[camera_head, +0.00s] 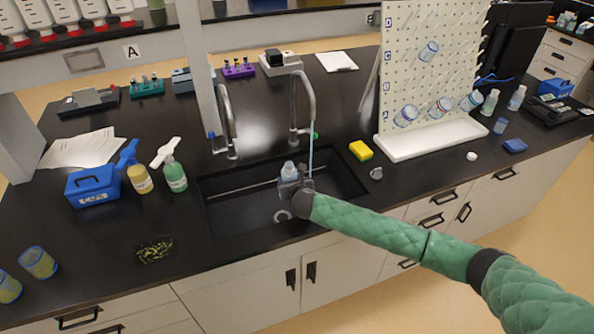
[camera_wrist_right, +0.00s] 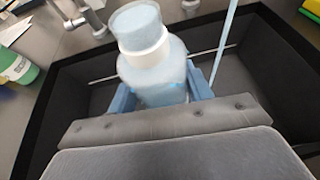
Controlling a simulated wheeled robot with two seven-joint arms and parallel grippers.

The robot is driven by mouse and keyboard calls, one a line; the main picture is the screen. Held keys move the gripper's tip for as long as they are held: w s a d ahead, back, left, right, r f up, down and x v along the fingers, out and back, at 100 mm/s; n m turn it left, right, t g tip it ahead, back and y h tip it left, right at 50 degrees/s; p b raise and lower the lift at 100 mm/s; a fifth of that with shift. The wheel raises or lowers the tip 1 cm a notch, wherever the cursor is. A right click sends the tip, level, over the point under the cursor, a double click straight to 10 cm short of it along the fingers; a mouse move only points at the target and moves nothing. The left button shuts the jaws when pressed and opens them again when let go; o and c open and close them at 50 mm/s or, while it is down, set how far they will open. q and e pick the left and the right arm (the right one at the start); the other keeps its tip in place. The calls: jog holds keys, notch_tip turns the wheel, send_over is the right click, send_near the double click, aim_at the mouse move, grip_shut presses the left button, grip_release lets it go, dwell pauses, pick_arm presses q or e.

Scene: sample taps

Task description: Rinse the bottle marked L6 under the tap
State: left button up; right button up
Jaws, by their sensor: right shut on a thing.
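My right gripper (camera_head: 291,187) is over the black sink (camera_head: 225,204), shut on a pale blue bottle (camera_head: 290,170). The bottle fills the middle of the right wrist view (camera_wrist_right: 153,72), with a white neck ring and a clear cup-like top. No marking on it is readable. Two grey gooseneck taps stand behind the sink: a left tap (camera_head: 229,120) with a blue handle and a right tap (camera_head: 306,105) with a green handle. A thin pale blue stream (camera_head: 311,147) falls from the right tap. In the right wrist view the stream (camera_wrist_right: 224,45) passes beside the bottle, apart from it. My left gripper is not in view.
A yellow sponge (camera_head: 361,151) lies right of the sink, near a white pegboard (camera_head: 428,70) holding several bottles. Left of the sink stand a green bottle (camera_head: 175,175), a yellow bottle (camera_head: 140,179) and a blue box (camera_head: 93,186).

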jog(key=shift+s+a+r+n+y, duration=0.15)
jog(key=shift+a+n+y, duration=0.3)
jog(key=shift+a, duration=0.45)
jog(key=shift+s+a+m+y, duration=0.25)
jog(key=shift+m+y, duration=0.2)
jog(key=shift+m, duration=0.3)
pick_arm(q)
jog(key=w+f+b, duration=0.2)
jog(key=b, duration=0.1)
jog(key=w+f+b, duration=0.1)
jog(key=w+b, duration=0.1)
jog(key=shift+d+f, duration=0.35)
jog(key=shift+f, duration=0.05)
pick_arm(e)
jog(key=m+y, duration=0.1)
jog(key=a+m, duration=0.1)
jog(key=m+y, duration=0.1)
jog(key=shift+a+r+m+g+y, duration=0.2)
jog(key=shift+r+m+g+y, duration=0.1)
jog(key=shift+g, duration=0.1)
pick_arm(q)
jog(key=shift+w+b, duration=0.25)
jog(key=shift+b, duration=0.1)
pick_arm(e)
jog(key=shift+s, duration=0.1)
